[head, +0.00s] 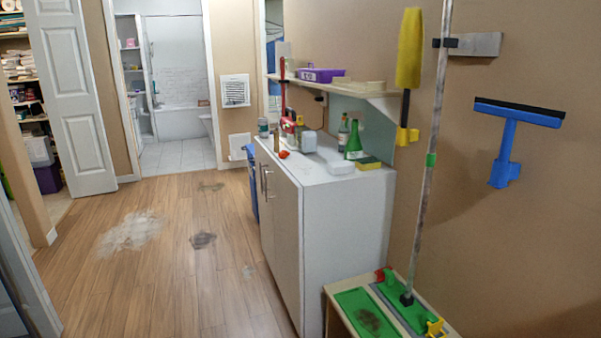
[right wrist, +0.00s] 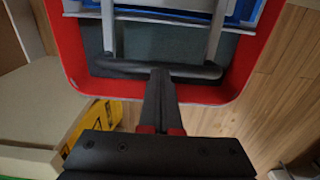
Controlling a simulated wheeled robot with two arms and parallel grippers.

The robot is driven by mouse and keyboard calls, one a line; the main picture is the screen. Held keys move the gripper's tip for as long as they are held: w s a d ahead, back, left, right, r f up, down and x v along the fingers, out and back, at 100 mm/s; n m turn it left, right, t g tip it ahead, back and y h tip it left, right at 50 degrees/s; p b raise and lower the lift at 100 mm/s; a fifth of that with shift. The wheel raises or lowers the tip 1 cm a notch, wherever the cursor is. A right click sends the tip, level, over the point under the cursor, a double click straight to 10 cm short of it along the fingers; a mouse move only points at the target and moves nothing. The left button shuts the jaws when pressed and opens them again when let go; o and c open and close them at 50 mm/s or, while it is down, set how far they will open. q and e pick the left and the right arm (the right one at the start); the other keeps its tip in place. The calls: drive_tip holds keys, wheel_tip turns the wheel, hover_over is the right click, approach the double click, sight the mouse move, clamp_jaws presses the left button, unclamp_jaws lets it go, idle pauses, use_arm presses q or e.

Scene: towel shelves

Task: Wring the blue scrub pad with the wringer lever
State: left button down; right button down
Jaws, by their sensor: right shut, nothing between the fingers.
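In the right wrist view, a red-rimmed container (right wrist: 72,50) fills the top. A dark crossbar (right wrist: 115,66) on two silver arms (right wrist: 107,25) spans it and looks like the wringer lever. Blue material (right wrist: 240,12) shows inside at the top edge; I cannot tell whether it is the blue scrub pad. My right gripper (right wrist: 160,78) is shut and empty, its fingertips at the middle of the crossbar. I cannot tell whether they touch it. My left gripper is in no view. The head view shows neither the wringer nor my grippers.
A white cabinet (head: 345,240) stands along the right wall under a shelf (head: 345,90). A low bench with green pads (head: 362,312) and an upright pole (head: 430,160) are at the front right. A yellow object (right wrist: 100,118) lies beside the container. Stained wood floor (head: 170,270) is open at left.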

drive_tip(key=shift+s, duration=0.1)
idle(0.4)
drive_tip(key=shift+r+p, duration=1.05)
drive_tip(key=shift+r, duration=0.2)
wheel_tip(320, 180, up, 6)
drive_tip(key=p, duration=0.4)
drive_tip(key=shift+f, duration=0.2)
drive_tip(key=shift+w, duration=0.2)
